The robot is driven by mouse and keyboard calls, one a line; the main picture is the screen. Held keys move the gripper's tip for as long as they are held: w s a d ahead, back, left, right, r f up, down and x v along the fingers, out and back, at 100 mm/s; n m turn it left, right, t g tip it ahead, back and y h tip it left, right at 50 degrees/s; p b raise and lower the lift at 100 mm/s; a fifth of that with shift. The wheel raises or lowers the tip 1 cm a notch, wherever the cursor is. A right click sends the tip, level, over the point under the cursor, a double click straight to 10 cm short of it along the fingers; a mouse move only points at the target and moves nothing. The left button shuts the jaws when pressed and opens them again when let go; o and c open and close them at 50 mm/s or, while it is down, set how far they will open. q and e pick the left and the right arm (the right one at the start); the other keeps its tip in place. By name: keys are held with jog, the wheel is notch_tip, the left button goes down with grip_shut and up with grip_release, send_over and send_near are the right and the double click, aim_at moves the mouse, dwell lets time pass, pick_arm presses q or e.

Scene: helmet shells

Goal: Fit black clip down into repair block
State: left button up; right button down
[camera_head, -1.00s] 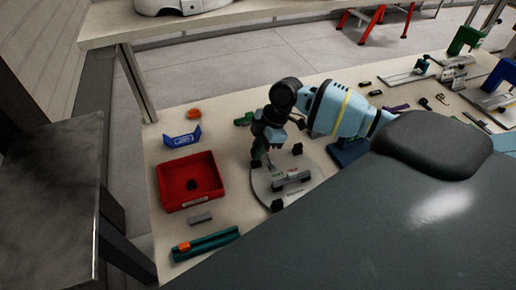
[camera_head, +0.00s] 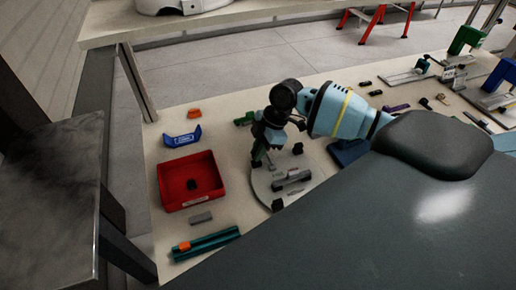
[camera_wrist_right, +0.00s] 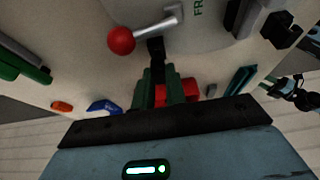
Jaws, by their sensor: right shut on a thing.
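My right gripper (camera_head: 257,162) hangs over the left part of a round grey plate (camera_head: 262,190), its fingers pointing down. In the right wrist view its green fingers (camera_wrist_right: 163,78) are shut on a small black clip (camera_wrist_right: 156,48), which sticks out past the fingertips. A grey block (camera_head: 293,179), which looks like the repair block, is on the plate, to the right of the gripper. Part of a grey block also shows in the right wrist view (camera_wrist_right: 250,16). The clip is apart from that block. My left gripper is not in view.
A red tray (camera_head: 163,195) with a dark piece inside stands left of the plate. A red-knobbed lever (camera_wrist_right: 121,40) is close to the clip. Black knobs stand on the plate's edge. A blue holder (camera_head: 183,138), small grey block (camera_head: 201,218) and teal rail (camera_head: 210,242) lie around.

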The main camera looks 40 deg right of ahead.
aim_at(268, 157)
jog(key=shift+f+b, duration=0.3)
jog(key=shift+f, duration=0.65)
jog(key=c, duration=1.3)
grip_release()
jog(key=shift+c, duration=0.2)
jog(key=shift+v, duration=3.95)
